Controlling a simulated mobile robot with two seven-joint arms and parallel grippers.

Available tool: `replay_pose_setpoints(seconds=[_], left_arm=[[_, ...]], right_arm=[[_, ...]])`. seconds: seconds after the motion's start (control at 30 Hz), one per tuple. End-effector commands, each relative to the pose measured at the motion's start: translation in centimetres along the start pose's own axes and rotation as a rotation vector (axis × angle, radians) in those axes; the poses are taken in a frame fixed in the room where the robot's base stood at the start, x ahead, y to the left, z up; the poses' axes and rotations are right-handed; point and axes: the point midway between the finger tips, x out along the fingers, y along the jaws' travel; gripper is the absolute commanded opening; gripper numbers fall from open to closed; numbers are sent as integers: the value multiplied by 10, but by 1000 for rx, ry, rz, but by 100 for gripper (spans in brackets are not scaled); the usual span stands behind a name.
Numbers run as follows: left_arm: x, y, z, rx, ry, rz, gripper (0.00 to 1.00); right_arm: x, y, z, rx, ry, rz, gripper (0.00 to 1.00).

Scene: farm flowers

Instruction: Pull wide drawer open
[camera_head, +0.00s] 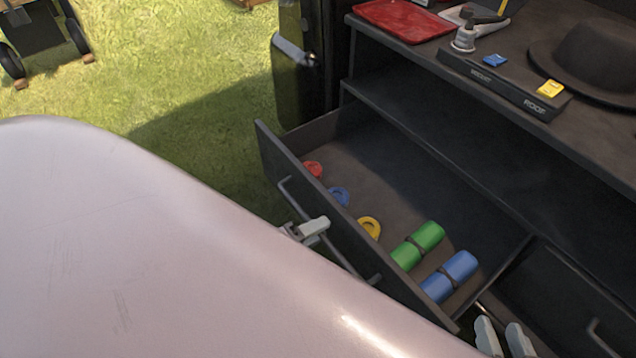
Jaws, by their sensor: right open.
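The wide drawer (345,243) is dark and stands pulled well out from the cabinet, its inside in view. A long bar handle (350,265) runs along its front. My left gripper (313,227) is at the middle of this bar, with a pale finger across it, and appears shut on it. The other finger is mostly hidden. My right gripper (502,338) is at the bottom edge of the view, empty, with its two pale fingers apart. It is near the drawer's near right corner and touches no handle that I can see.
The drawer holds red, blue and yellow rings (369,228), a green roll (417,246) and a blue roll (449,277). Another drawer (575,300) is at the right. A red tray (404,19) and dark hat (590,62) lie on top. My pale body covers the lower left.

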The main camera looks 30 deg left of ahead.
Motion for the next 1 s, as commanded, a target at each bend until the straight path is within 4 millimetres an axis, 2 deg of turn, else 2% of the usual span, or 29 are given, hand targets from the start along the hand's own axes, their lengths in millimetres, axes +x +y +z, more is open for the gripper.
replay_pose_setpoints(seconds=[0.2, 0.43, 0.63, 1.0], left_arm=[[-33, -1, 0, -1, -1, 4, 36], [-60, -1, 0, 0, -1, 1, 36], [-66, -1, 1, 1, -1, 0, 36], [-66, 0, 1, 1, -1, 0, 36]], right_arm=[[-5, 4, -9, -35, 1, 24, 43], [-12, 10, -5, -61, -17, 55, 43], [-13, 12, 3, -72, -35, 60, 43], [-13, 12, 3, -76, -37, 58, 43]])
